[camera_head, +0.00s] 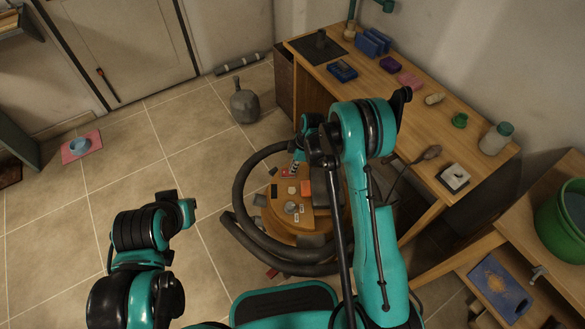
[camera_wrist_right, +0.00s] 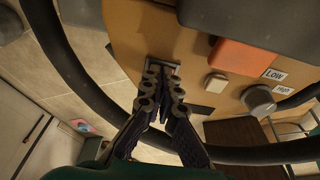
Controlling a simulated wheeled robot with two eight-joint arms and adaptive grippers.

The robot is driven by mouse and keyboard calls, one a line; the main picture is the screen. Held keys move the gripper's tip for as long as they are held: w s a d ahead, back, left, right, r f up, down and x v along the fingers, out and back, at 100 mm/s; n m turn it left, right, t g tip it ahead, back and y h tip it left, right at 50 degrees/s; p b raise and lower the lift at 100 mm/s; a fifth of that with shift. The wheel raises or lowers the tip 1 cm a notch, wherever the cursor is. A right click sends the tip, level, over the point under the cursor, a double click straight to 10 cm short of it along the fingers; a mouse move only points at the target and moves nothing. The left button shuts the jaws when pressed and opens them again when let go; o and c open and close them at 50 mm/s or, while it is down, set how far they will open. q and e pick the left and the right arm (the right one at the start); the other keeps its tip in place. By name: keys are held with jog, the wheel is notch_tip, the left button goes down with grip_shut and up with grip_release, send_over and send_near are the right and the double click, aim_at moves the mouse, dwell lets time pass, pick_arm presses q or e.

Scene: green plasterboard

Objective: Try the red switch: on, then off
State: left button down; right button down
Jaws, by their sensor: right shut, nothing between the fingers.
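A round wooden panel (camera_head: 270,215) stands low on the floor, with small controls on it. A small red part, which looks like the red switch (camera_head: 287,173), shows near its far edge, just by the fingertips of my right gripper (camera_head: 296,167). In the right wrist view the right gripper (camera_wrist_right: 163,80) is shut and empty. Its tips are over a small grey-framed plate (camera_wrist_right: 164,65) on the panel and hide most of it. I cannot tell whether they touch it, or which way the switch is set.
Beside the tips are an orange block (camera_wrist_right: 245,57), a beige rocker (camera_wrist_right: 216,83) and a grey knob (camera_wrist_right: 258,100) with LOW and HIGH labels. A thick dark hose (camera_head: 238,195) loops around the panel. A wooden workbench (camera_head: 400,100) stands at the right. The left floor is mostly clear.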

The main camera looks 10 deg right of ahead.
jog(key=shift+a, duration=0.15)
pick_arm(q)
jog(key=shift+r, duration=0.1)
pick_arm(e)
jog(key=shift+w+a+r, duration=0.1)
jog(key=shift+a+r, duration=0.25)
jog(key=shift+a, duration=0.25)
